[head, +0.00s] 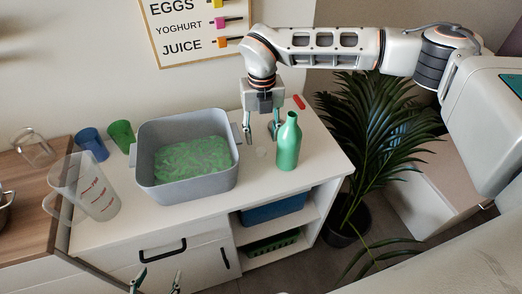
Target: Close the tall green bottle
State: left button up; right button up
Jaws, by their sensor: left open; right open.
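The tall green bottle (288,145) stands upright on the white counter, right of the grey tub. Its neck points up; I cannot tell whether its mouth is covered. A small pale round thing (261,152) lies on the counter just left of the bottle, possibly a cap. My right gripper (261,134) points down, open and empty, just left of the bottle's neck and behind the pale round thing in the picture. My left gripper (157,281) is at the bottom edge, in front of the cabinet, with its fingertips apart and nothing between them.
A grey tub (213,182) with green contents stands left of the bottle. A clear measuring jug (97,194), a blue cup (91,143) and a green cup (122,134) stand further left. A small red object (299,102) lies behind the bottle. A plant (372,135) stands right of the counter.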

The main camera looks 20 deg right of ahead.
aim_at(261, 150)
notch_tip(261, 150, down, 5)
jog(key=shift+s+a+f, duration=0.1)
jog(key=shift+a, duration=0.05)
dwell(0.4)
jog(key=c, duration=0.8)
